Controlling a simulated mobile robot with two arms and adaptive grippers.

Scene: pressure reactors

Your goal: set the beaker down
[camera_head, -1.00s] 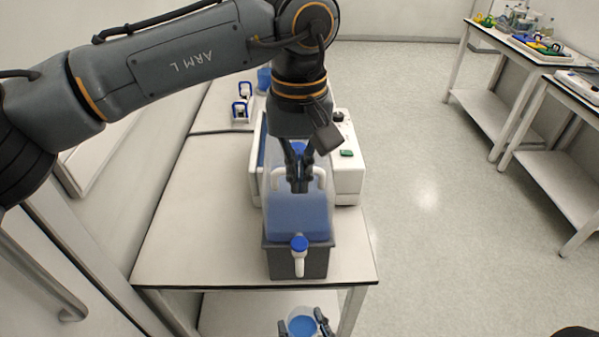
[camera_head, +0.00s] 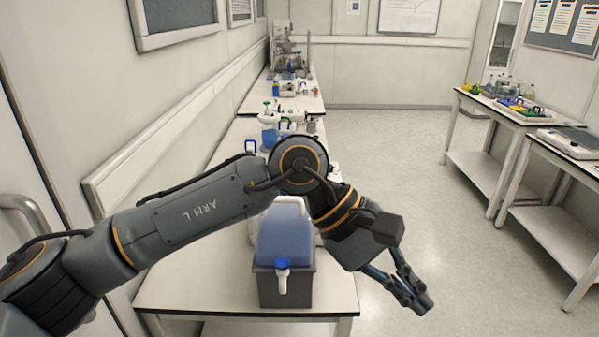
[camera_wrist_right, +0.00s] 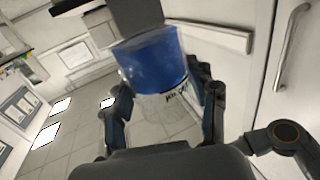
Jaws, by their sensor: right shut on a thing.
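The beaker (camera_wrist_right: 155,62) is clear with blue liquid and dark markings. In the right wrist view it stands between the two fingers of my right gripper (camera_wrist_right: 165,108), which is shut on it. That view is turned over, with the liquid towards the top of the picture. What lies under the beaker is not clear. Neither the beaker nor my right gripper shows in the head view. My left gripper (camera_head: 416,300) hangs empty over the floor, right of the near table (camera_head: 190,285). Its finger gap is hard to judge.
A blue-filled carboy (camera_head: 286,238) with a blue-topped white tap (camera_head: 283,275) sits on a dark grey block (camera_head: 298,290) near the table's front edge. Bare tabletop lies left of it. More equipment stands behind, partly hidden by my left arm. Side tables stand right.

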